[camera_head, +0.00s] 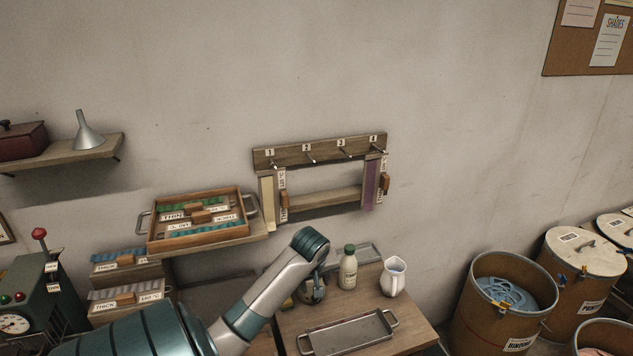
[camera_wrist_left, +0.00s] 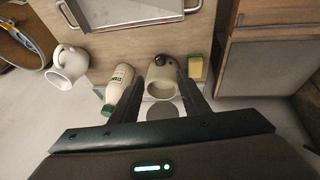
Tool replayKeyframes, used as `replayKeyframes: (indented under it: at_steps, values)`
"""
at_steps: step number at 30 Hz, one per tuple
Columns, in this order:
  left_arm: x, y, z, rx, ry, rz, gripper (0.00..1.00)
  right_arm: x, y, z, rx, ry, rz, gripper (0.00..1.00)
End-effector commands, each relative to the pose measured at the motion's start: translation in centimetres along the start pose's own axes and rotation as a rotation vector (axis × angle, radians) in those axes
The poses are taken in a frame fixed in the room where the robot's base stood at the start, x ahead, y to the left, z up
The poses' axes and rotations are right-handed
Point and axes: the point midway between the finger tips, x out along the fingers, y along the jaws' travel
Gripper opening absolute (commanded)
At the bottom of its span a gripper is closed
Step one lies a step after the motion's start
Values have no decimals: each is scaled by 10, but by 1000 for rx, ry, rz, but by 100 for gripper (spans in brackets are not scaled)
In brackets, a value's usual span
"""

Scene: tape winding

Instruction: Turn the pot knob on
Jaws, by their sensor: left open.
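A rounded pot-like vessel (camera_wrist_left: 161,78) stands on the wooden table in the left wrist view. It is pale with a darker grey part on its far side; I cannot make out which part is the knob. My left gripper (camera_wrist_left: 159,88) is open, its two dark fingers on either side of the vessel, with no clear contact visible. In the head view my left arm reaches in from the lower left, and the vessel (camera_head: 313,291) shows partly just below my wrist. My fingers are mostly hidden there. My right gripper is not in view.
A bottle with a green cap (camera_head: 348,268) stands close beside the vessel, with a white jug (camera_head: 393,278) farther right. A metal tray (camera_head: 348,334) lies in front, and a yellow sponge (camera_wrist_left: 195,68) is beside the vessel. A peg rack (camera_head: 318,152) hangs behind.

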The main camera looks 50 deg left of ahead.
Motion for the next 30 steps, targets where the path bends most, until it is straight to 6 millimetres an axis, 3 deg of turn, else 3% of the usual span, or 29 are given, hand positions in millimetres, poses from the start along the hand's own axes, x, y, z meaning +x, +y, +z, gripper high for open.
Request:
replayKeyframes:
  at_steps: [21, 30]
  values:
    - [106, 0, 0, -1, -2, -2, 42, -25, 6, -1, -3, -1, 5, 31]
    - [140, 0, 0, -1, -2, -1, 42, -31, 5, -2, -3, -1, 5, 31]
